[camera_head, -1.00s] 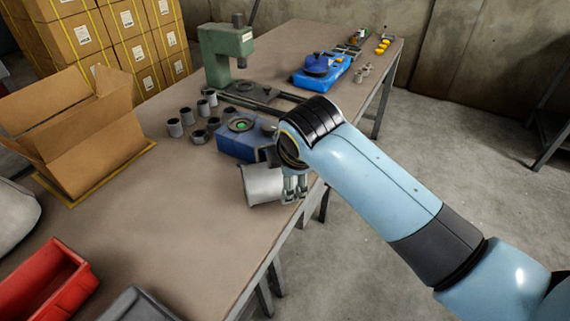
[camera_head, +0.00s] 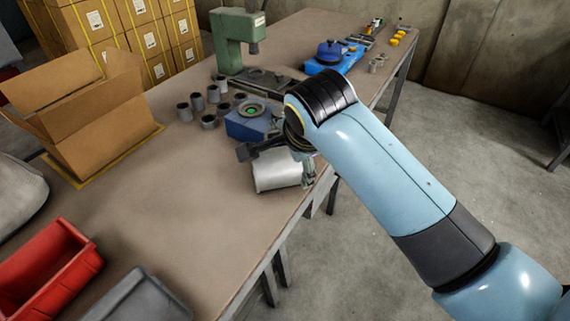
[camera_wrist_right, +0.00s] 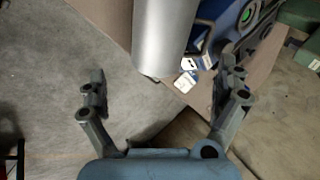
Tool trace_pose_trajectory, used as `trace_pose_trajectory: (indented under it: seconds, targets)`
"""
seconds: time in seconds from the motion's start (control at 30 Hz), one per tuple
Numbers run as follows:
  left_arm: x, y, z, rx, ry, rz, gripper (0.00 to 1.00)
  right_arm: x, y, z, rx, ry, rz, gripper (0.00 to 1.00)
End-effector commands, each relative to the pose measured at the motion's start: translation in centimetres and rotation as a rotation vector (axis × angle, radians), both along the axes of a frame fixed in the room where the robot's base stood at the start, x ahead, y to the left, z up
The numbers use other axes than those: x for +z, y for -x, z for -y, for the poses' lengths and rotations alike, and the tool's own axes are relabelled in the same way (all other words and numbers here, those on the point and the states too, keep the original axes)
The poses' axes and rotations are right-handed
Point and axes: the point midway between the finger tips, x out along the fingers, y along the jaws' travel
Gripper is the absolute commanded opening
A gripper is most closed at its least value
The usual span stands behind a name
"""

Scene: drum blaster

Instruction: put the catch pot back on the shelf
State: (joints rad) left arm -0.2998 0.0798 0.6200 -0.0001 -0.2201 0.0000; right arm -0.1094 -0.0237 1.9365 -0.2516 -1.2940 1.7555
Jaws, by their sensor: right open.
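The catch pot (camera_head: 277,173), a silvery cylinder, is by the table's near edge in the head view, just in front of the blue unit. I cannot tell whether it touches the table. It also shows at the top of the right wrist view (camera_wrist_right: 165,38). My right gripper (camera_wrist_right: 165,78) is open, its two fingers wide apart with the pot's lower end ahead and between them. In the head view my right gripper (camera_head: 277,164) is at the pot, partly hidden by my wrist. My left gripper is not in view. I cannot make out the shelf.
The blue unit (camera_head: 240,128) with a round green-centred top stands close behind the pot. Several grey cups (camera_head: 197,101), a green press (camera_head: 229,45) and a blue tool (camera_head: 322,62) are farther back. An open carton (camera_head: 95,120) and red bin (camera_head: 42,268) are left. Mid-table is clear.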

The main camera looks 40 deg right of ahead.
Motion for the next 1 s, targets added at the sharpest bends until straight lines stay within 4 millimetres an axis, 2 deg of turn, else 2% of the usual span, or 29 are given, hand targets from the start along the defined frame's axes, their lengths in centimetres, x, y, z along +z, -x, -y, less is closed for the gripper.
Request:
trace_pose_trajectory:
  seconds: [0.13,0.23,0.5,0.67,1.0]
  targets:
    - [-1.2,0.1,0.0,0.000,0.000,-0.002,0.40,-0.5,-0.1,-0.5,-0.175,-0.110,0.054,1.00]
    - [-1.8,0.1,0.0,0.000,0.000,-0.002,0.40,-1.3,-0.5,-0.7,-0.170,-0.114,0.055,1.00]
    - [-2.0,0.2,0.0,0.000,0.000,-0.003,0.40,-4.6,-2.7,0.2,-0.168,-0.113,0.055,1.00]
    - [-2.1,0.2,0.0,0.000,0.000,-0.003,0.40,-5.6,-3.4,0.5,-0.167,-0.112,0.056,1.00]
    - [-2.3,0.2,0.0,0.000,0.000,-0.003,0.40,-9.3,-5.9,1.6,-0.167,-0.112,0.055,1.00]
